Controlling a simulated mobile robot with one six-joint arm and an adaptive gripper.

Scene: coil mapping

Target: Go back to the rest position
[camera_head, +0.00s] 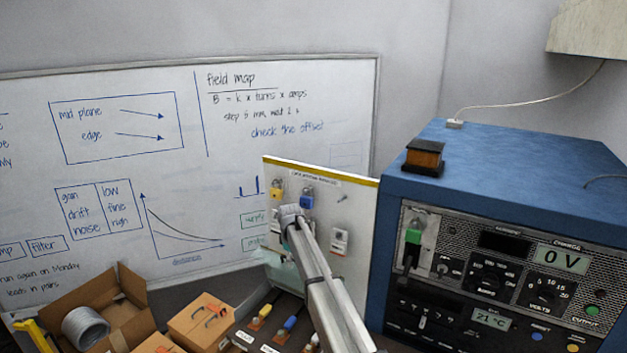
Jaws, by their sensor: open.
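My arm reaches up from the lower edge of the picture. At its far end my gripper (290,212) is open, in front of the pale lock board (362,215). The fingertips are small and partly hidden, and I see nothing held between them. A blue padlock (306,202) hangs just right of and above the gripper. A yellow padlock (277,196) hangs to its left. A white padlock (339,240) hangs lower right. Whether the gripper touches the board cannot be told.
The blue power supply (500,175) stands right of the board, with a green piece (414,236) on its front. A cardboard box (95,295) with a grey coil (85,327) and orange boxes (200,318) stand lower left. Coloured handles (290,323) lie below the board. A whiteboard (230,170) is behind.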

